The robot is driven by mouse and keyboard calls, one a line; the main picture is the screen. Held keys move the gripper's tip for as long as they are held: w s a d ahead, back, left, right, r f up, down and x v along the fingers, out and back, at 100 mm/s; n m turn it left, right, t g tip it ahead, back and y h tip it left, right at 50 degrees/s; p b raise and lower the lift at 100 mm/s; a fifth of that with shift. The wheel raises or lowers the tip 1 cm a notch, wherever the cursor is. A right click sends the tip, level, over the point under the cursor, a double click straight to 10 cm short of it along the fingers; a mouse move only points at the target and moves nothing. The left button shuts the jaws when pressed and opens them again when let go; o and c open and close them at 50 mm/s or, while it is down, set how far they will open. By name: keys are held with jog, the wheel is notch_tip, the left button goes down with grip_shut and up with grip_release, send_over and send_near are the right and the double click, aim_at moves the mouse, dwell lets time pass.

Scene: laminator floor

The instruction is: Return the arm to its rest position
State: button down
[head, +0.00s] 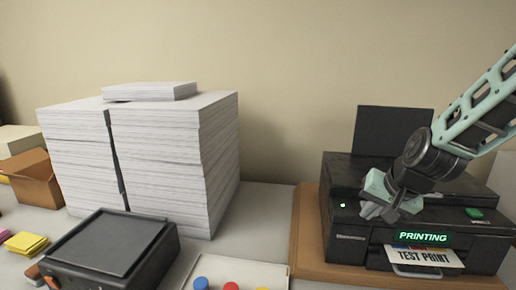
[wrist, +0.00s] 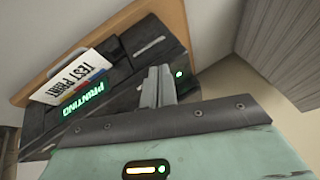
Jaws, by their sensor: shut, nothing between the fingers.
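My gripper (head: 378,211) is at the right of the head view, in front of the upper left part of the black printer (head: 345,240). Its fingers are together with nothing between them. In the wrist view, my gripper (wrist: 158,88) points toward the printer (wrist: 118,90), near a small green light. I cannot tell whether the fingertips touch the printer. My arm reaches in from the right edge of the head view. The printer's green display reads PRINTING, and a sheet marked TEST PRINT (head: 424,257) sticks out of its front.
The printer stands on a brown board (head: 306,235). Tall paper stacks (head: 172,160) stand left of centre. A black box-shaped device (head: 110,250), yellow sticky notes (head: 26,243) and a cardboard box (head: 35,180) are at the left. A pale panel with coloured buttons (head: 238,270) lies at the front.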

jog(key=s+a+f+n+g+y+b, duration=0.1)
jog(key=s+a+f+n+g+b, duration=0.25)
jog(key=s+a+n, duration=0.7)
jog(key=s+a+f+n+g+h, duration=0.1)
jog(key=s+a, duration=0.1)
jog(key=s, duration=0.6)
jog(key=s+a+f+n+g+h+b, duration=0.1)
jog(key=s, duration=0.7)
jog(key=shift+s+a, duration=0.15)
jog(key=shift+a, duration=0.2)
jog(key=shift+d+f, duration=0.1)
dwell(0.9)
